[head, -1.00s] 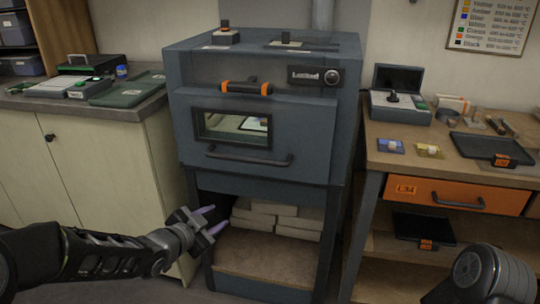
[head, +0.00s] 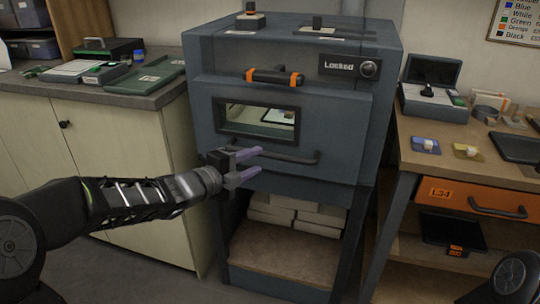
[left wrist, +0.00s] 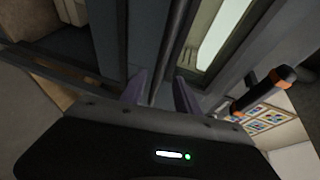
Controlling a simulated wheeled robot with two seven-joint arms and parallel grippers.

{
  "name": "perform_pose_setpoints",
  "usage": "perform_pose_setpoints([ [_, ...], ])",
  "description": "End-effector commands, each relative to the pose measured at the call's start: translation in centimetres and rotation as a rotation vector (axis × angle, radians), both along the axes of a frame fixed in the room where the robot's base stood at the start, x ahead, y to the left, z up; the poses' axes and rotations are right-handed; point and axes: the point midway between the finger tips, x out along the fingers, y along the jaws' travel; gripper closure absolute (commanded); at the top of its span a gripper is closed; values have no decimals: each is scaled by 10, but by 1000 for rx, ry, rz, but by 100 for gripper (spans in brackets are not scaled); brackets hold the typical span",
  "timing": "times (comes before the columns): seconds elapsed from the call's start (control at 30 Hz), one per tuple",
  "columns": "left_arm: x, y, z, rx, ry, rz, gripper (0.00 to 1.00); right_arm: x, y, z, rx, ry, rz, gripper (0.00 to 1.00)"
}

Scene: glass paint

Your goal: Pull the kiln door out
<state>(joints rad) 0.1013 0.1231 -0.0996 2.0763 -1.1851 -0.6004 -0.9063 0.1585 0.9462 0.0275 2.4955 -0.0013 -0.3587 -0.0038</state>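The kiln (head: 300,50) is a dark blue-grey box on a stand, and its label reads "Locked". Its door (head: 345,125) is shut, with a window and a black bar handle (head: 300,158) below it. An orange-and-black handle (head: 274,76) sits above the window and also shows in the left wrist view (left wrist: 262,92). My left gripper (head: 260,162) is open at the left part of the bar handle. In the left wrist view, the bar (left wrist: 172,55) runs between the two purple fingers (left wrist: 160,92); contact cannot be told. My right gripper is out of view.
A workbench with an orange drawer (head: 475,197) stands close on the right. A cabinet with a grey counter (head: 110,98) stands on the left. Pale bricks (head: 290,213) lie on the shelf under the kiln. Floor shows in front of the cabinet.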

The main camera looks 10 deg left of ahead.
Motion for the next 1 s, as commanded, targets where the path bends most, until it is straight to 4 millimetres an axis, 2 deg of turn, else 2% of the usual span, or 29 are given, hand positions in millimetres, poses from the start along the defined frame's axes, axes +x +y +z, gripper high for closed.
perform_pose_setpoints([
  [0.3,42,-22,-10,-1,3,-2,62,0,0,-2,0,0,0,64],
  [0.43,54,-28,-13,0,2,-2,62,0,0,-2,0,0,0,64],
  [0.8,60,-31,-13,-1,2,0,63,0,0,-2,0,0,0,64],
  [1.0,60,-30,-13,-1,2,0,79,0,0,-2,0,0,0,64],
])
